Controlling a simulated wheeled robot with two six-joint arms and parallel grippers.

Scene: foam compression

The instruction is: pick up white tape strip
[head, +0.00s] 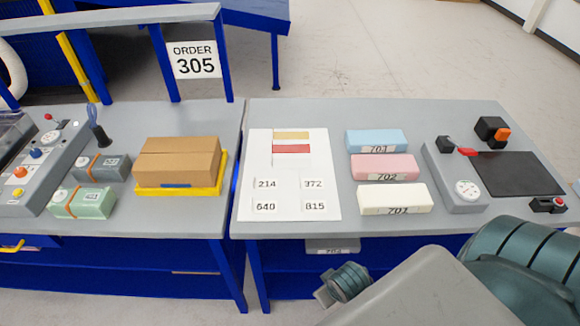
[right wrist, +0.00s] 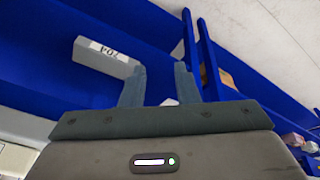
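A white sheet (head: 290,232) lies on the right-hand table in the head view. A tan strip (head: 291,135) and a red strip (head: 291,149) lie near its top, above printed numbers. I cannot make out a separate white tape strip against the white sheet. My right gripper (right wrist: 160,80) is open in the right wrist view, its two fingers apart with nothing held between them. It points toward the blue shelving under the table. My right arm fills the lower right of the head view. My left gripper is not in view.
Blue 703 (head: 377,141), pink 702 (head: 384,167) and white 701 (head: 395,199) foam blocks sit right of the sheet. A gauge device (head: 455,180) stands beyond them. A grey 704 block (right wrist: 105,56) is on the lower shelf. A cardboard box (head: 178,160) is on the left table.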

